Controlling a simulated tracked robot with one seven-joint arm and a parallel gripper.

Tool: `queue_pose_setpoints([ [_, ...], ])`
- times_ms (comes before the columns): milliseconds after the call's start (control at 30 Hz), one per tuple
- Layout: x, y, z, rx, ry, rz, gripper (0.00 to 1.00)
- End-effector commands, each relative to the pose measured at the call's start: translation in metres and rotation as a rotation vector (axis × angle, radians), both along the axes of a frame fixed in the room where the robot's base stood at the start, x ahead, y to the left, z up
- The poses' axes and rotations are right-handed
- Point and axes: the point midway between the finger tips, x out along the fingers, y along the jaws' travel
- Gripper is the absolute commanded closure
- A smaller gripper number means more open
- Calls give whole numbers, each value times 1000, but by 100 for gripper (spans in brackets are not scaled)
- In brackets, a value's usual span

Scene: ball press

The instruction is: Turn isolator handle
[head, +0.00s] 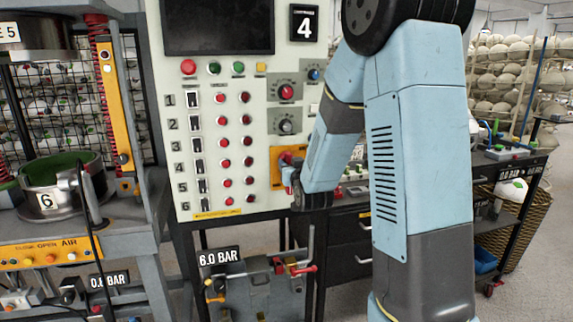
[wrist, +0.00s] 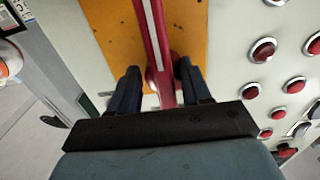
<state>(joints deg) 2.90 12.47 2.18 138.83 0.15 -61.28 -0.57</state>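The isolator handle is a red lever with a pale stripe (wrist: 155,35), mounted on an orange plate (wrist: 108,28) in the wrist view. In the head view the orange plate (head: 276,172) sits at the lower right of the white control panel, and my arm hides most of the handle. My gripper (wrist: 158,75) is at the plate with one dark finger on each side of the lever. A gap shows between the left finger and the lever; the right finger is very close to it, and contact is unclear. In the head view my gripper (head: 289,178) is partly hidden.
The control panel (head: 237,148) carries numbered rows of switches and red buttons (head: 222,143), plus two rotary knobs (head: 286,92) above the plate. A press with a cylinder marked 6 (head: 48,200) stands left. A valve unit (head: 262,290) is below. A black drawer cabinet (head: 350,232) is behind my arm.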

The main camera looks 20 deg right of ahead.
Motion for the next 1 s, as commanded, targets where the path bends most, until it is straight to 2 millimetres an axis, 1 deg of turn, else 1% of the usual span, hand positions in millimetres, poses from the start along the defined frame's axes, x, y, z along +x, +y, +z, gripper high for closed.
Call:
queue_pose_setpoints([
  [267, 1, 9, 0, 1, 0, 12, 56],
  [700, 0, 12, 0, 1, 0, 17, 98],
  [733, 0, 12, 0, 1, 0, 17, 100],
  [1000, 0, 12, 0, 0, 0, 17, 100],
])
